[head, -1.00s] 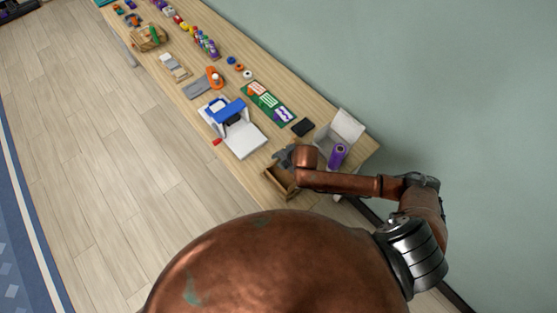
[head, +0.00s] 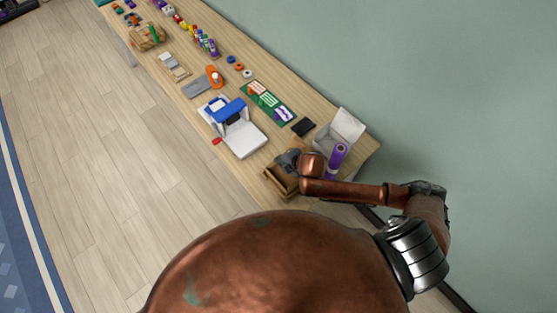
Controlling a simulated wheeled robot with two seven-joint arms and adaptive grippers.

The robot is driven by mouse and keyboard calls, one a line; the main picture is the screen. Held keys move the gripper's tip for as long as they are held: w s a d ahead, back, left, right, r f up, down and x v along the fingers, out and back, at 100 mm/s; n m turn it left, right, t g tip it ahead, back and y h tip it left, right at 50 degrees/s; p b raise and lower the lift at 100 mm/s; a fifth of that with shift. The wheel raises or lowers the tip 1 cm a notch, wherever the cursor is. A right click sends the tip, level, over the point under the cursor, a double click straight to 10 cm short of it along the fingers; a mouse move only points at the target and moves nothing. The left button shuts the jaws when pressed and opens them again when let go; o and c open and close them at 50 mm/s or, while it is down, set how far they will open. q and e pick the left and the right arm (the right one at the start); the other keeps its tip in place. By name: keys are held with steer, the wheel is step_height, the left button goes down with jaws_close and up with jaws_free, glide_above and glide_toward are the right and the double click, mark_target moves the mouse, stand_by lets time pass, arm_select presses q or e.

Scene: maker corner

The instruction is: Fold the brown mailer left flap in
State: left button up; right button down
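The brown mailer (head: 277,184) is an open brown box near the right end of the long wooden table, close to its front edge. My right gripper (head: 286,161) is over the far side of the mailer, at the end of a copper-coloured arm coming in from the right. The gripper is small and dark here, and the arm's wrist partly covers it. I cannot tell whether its fingers are open or shut, or whether they touch a flap. The wrist also hides part of the mailer's right side. My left gripper is not in view.
A white open box (head: 347,127) with a purple roll (head: 337,155) stands right of the mailer. A black square (head: 303,127) lies behind it. A white and blue machine (head: 243,139) stands to its left. A green mat (head: 266,101) lies farther back, and the wall bounds the right side.

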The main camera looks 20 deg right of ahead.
steer(key=shift+s+d+f+t+y+b, duration=0.1)
steer(key=shift+s+f+t+y+b, duration=0.45)
steer(key=shift+t+b, duration=0.6)
steer(key=shift+w+b, duration=0.1)
steer(key=shift+b, duration=0.3)
steer(key=shift+r+t, duration=0.1)
steer(key=shift+t, duration=0.15)
steer(key=c, duration=2.2)
jaws_free()
steer(key=shift+c, duration=0.2)
steer(key=shift+r, duration=0.1)
steer(key=v, duration=1.2)
